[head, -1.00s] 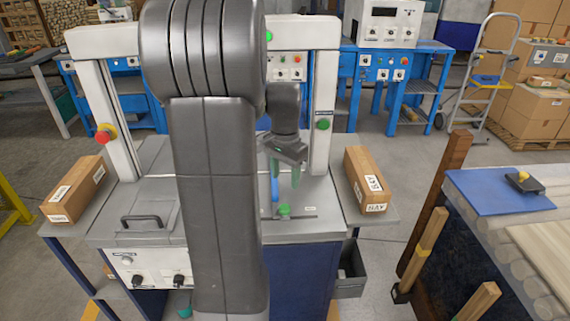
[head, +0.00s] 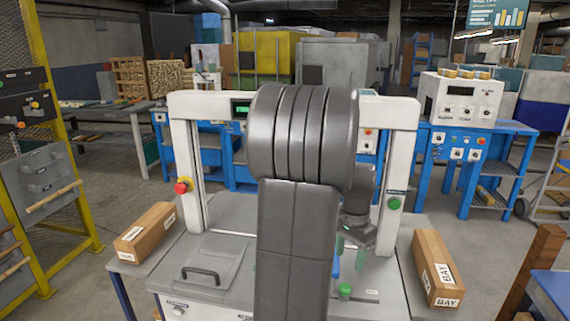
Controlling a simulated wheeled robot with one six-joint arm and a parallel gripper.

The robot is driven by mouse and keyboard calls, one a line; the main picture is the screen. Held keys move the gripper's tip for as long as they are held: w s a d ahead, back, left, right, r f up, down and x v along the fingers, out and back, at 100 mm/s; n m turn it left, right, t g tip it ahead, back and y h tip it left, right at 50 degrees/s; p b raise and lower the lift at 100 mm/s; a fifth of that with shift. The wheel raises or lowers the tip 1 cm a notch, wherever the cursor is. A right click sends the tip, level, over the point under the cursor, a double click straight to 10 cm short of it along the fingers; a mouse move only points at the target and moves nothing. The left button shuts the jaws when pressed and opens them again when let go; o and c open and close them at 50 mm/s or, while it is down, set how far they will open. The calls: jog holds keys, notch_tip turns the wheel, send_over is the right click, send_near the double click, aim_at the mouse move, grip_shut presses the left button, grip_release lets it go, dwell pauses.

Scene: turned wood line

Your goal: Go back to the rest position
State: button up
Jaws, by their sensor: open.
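My gripper (head: 351,252) is above the right part of the grey machine table (head: 388,283), inside the white frame (head: 398,165). Its green-tipped fingers are apart and nothing shows held between them. A slim blue piece (head: 336,266) stands beside or just behind the fingers; I cannot tell whether they touch it. A green knob (head: 344,291) sits on the table just below the gripper. My own arm hides the middle of the machine and part of the gripper.
A BAY-labelled box (head: 435,266) lies on the right side shelf, another box (head: 147,233) on the left one. A red stop button (head: 181,187) is on the left post. Yellow racking (head: 62,160) stands far left, a wooden post (head: 530,268) at lower right.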

aim_at(349, 286)
notch_tip(349, 286, down, 10)
jog(key=shift+f, duration=0.1)
jog(key=shift+s+d, duration=0.1)
jog(key=shift+d, duration=0.45)
jog(key=shift+s+d, duration=0.15)
jog(key=shift+d, duration=0.5)
